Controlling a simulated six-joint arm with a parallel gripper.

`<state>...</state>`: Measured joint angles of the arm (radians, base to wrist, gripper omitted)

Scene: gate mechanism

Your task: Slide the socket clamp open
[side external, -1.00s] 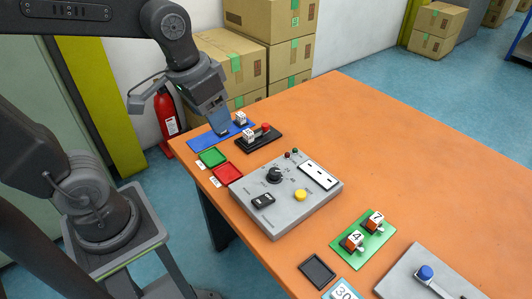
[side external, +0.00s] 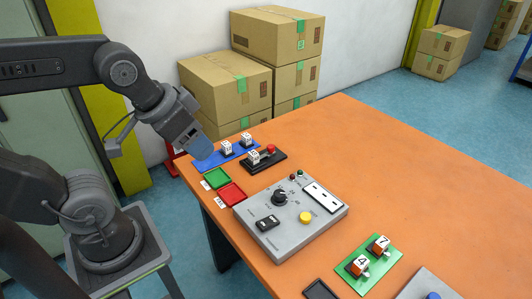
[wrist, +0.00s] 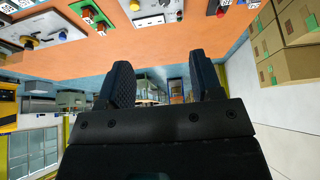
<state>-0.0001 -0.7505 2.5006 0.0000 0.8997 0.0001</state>
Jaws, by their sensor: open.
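A black fixture (side external: 275,162) with a red knob (side external: 271,149) and a white marked block (side external: 254,157) sits near the table's far left edge; it looks like the socket clamp, though I cannot be sure. A blue plate (side external: 212,160) behind it bears two white marked blocks (side external: 227,148). My gripper (side external: 204,150) is at the left end of the blue plate, apart from the black fixture, and looks above the plate. In the wrist view my gripper (wrist: 160,62) is open, with nothing between its fingers.
Green (side external: 216,178) and red (side external: 232,193) trays lie in front of the fixture. A grey control panel (side external: 300,228) stands nearer, then a green board (side external: 367,265) with numbered blocks. Cardboard boxes (side external: 230,90) stand behind the table. The table's right side is clear.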

